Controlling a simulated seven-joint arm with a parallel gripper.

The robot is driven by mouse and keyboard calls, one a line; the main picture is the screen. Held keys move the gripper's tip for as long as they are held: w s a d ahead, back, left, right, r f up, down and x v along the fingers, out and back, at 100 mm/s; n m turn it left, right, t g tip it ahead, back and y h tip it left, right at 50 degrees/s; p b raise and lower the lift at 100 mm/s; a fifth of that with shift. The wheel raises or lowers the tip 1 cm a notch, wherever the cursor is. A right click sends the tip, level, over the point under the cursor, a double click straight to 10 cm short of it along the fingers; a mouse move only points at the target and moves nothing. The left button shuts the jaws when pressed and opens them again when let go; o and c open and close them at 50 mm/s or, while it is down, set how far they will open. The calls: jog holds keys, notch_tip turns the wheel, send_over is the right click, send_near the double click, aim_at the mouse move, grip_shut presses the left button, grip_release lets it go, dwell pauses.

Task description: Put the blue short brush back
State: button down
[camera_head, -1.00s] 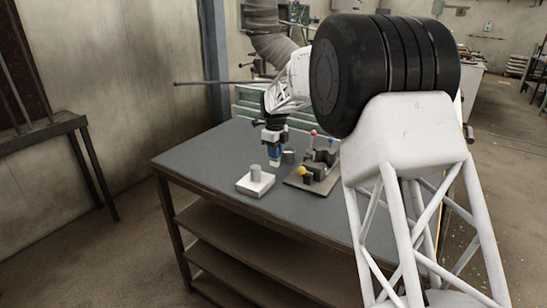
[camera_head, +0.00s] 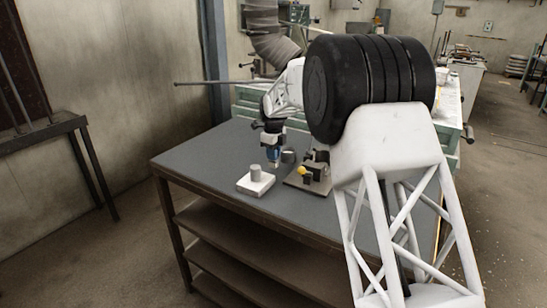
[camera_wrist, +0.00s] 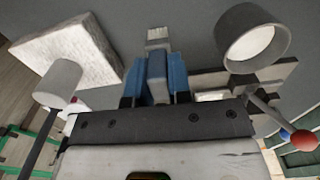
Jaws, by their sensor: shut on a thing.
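My gripper (camera_head: 273,153) points down over the grey table (camera_head: 215,160), between the white block and the grey cup in the head view. It also shows in the wrist view (camera_wrist: 157,72), with blue parts on both sides of its grip. It is shut on the short brush (camera_wrist: 157,36), whose pale, bristle-like tip sticks out beyond the jaws. The rest of the brush is largely hidden between the jaws. I cannot tell whether the tip touches the table.
A white block (camera_head: 256,188) with a grey cylinder (camera_head: 255,170) stands left of the gripper. A grey open cup (camera_wrist: 256,38) stands close on the right. A dark stand (camera_head: 303,184) with a yellow ball (camera_head: 302,171) is right of that. The table's left part is clear.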

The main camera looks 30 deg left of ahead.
jog(key=shift+f, duration=0.75)
jog(key=shift+f, duration=0.1)
jog(key=c, duration=1.1)
grip_release()
jog(key=shift+o, duration=0.2)
notch_tip(320, 180, up, 12)
jog(key=shift+r, duration=0.1)
